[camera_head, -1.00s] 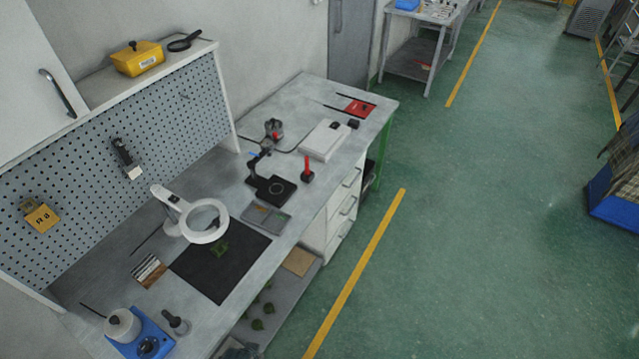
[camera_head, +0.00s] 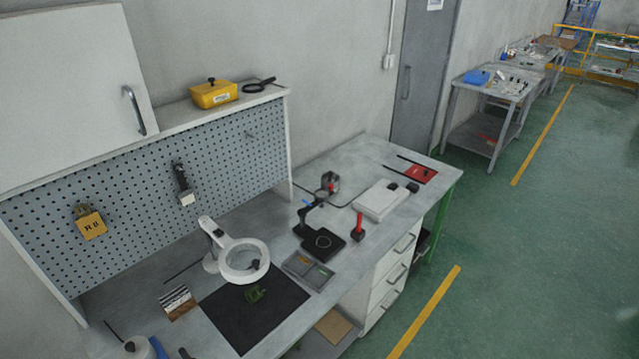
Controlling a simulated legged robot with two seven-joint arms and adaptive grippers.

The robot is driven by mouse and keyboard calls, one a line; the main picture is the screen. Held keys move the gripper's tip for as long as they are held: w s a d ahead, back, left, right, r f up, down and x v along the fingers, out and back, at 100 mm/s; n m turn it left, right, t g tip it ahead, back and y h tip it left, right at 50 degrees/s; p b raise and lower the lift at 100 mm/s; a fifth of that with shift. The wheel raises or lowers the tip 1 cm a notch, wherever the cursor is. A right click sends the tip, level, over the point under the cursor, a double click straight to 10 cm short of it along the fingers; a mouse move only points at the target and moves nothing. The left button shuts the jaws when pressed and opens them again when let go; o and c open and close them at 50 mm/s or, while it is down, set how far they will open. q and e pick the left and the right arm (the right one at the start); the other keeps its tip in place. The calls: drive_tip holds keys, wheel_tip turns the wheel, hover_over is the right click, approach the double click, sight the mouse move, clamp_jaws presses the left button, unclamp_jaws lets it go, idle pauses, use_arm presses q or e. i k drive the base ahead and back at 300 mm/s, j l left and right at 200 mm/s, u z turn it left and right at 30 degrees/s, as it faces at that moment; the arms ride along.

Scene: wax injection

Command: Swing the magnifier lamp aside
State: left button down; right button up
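Neither of my grippers shows in the head view.
Right of the lamp are a grey compartment tray (camera_head: 308,270), a black stand (camera_head: 323,242), a red-handled tool (camera_head: 358,228) and a white box (camera_head: 381,201). A striped block (camera_head: 178,302) lies left of the mat. Green floor (camera_head: 540,260) is open at the right.

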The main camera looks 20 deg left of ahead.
sight(230, 246)
drive_tip(key=k+u, duration=0.1)
drive_tip(key=u, duration=0.4)
drive_tip(key=k+u, duration=0.15)
drive_tip(key=u, duration=0.35)
